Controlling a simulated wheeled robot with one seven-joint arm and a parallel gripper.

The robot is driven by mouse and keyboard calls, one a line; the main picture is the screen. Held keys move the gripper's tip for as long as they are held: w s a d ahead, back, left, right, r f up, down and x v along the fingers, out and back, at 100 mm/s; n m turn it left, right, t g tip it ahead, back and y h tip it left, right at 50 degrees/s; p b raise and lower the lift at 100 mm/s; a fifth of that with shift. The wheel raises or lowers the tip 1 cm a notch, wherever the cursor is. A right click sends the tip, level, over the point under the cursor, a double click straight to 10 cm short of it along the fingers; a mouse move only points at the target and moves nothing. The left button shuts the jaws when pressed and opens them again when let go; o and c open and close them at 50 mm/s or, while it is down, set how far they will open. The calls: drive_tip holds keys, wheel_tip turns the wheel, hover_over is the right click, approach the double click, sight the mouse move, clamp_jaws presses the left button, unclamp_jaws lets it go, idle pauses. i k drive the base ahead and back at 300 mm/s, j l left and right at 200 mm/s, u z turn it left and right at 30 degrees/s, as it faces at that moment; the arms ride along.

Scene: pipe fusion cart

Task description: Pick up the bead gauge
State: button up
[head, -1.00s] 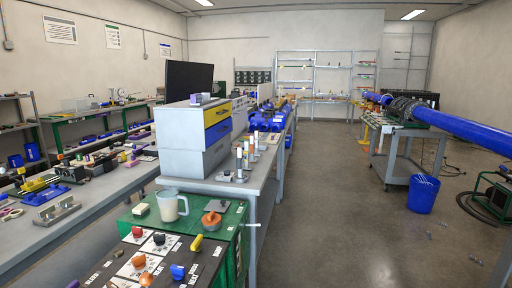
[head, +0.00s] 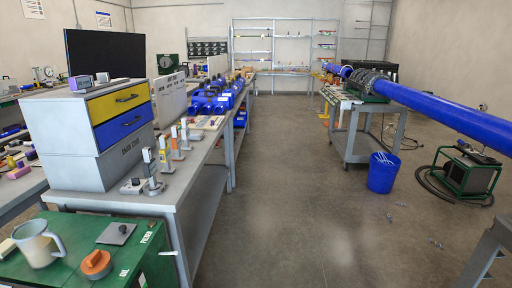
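I cannot pick out the bead gauge for sure in the head view; small items on the benches and cart are too small to name. The pipe fusion cart (head: 367,150) stands at the right, with a dark ribbed clamp machine (head: 369,86) on top and a long blue pipe (head: 448,117) running through it. Small pale and coloured items lie on the cart's near left top, too small to identify. My gripper does not show in this view.
A long grey bench (head: 190,195) on the left carries a drawer unit (head: 88,135) and several upright gauges on stands. A green cabinet (head: 75,262) is at lower left. A blue bucket (head: 382,173) and a green-framed machine (head: 466,172) stand on the floor. The middle aisle is clear.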

sight(185, 133)
drive_tip(key=i+z, duration=0.15)
drive_tip(key=i, duration=1.7)
drive_tip(key=i+l+u, duration=0.15)
drive_tip(key=i+u, duration=0.3)
drive_tip(key=i, duration=0.15)
drive_tip(key=i+l+u, duration=0.9)
drive_tip(key=i+l, duration=0.05)
drive_tip(key=i, duration=0.1)
